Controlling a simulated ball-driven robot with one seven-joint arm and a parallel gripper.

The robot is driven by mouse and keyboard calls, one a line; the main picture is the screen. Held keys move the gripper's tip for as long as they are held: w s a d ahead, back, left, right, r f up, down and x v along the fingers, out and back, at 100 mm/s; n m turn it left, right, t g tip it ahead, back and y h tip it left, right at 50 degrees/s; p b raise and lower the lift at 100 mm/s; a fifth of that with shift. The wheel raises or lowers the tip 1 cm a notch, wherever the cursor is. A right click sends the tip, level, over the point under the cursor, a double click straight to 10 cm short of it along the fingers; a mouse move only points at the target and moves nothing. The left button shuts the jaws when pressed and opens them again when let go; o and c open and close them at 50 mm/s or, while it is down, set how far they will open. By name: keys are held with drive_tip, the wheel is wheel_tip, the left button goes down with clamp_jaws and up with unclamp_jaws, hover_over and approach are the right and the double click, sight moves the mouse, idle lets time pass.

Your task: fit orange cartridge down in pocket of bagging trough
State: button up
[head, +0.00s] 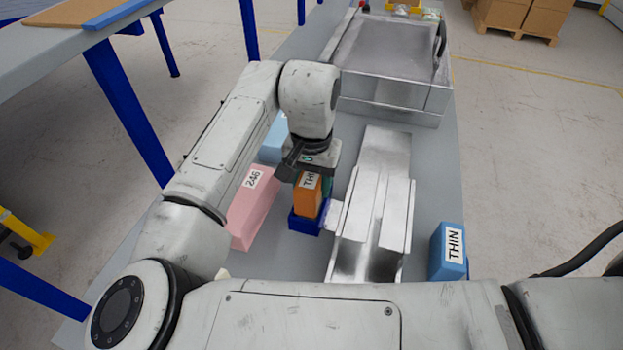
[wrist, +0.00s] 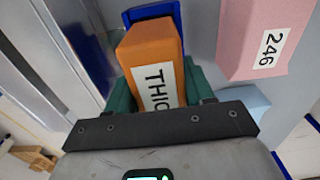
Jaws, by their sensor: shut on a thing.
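The orange cartridge (head: 307,198) has a white label that reads THICK or part of it; it also shows in the wrist view (wrist: 150,50). My gripper (head: 312,178) is shut on it from above, with green fingers (wrist: 155,90) on both sides. The cartridge stands over a blue holder (head: 303,226), whose rim shows behind it in the wrist view (wrist: 152,10). I cannot tell how deep the cartridge sits in the holder. The metal bagging trough (head: 370,220) lies just to the right of the holder. Its pocket is not clearly visible.
A pink block (head: 250,215) labelled 246 lies to the left, with a light blue block (head: 273,140) behind it. A blue block (head: 449,252) labelled THIN stands right of the trough. A large metal box (head: 390,65) stands at the back. Bare grey table (head: 425,190) shows right of the trough.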

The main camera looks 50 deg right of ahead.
drive_tip(key=shift+f, duration=0.3)
drive_tip(key=shift+f, duration=0.35)
drive_tip(key=shift+f+b, duration=0.55)
drive_tip(key=o, duration=1.3)
drive_tip(key=shift+r, duration=0.15)
drive_tip(key=shift+r+p, duration=4.6)
drive_tip(key=shift+r, duration=0.3)
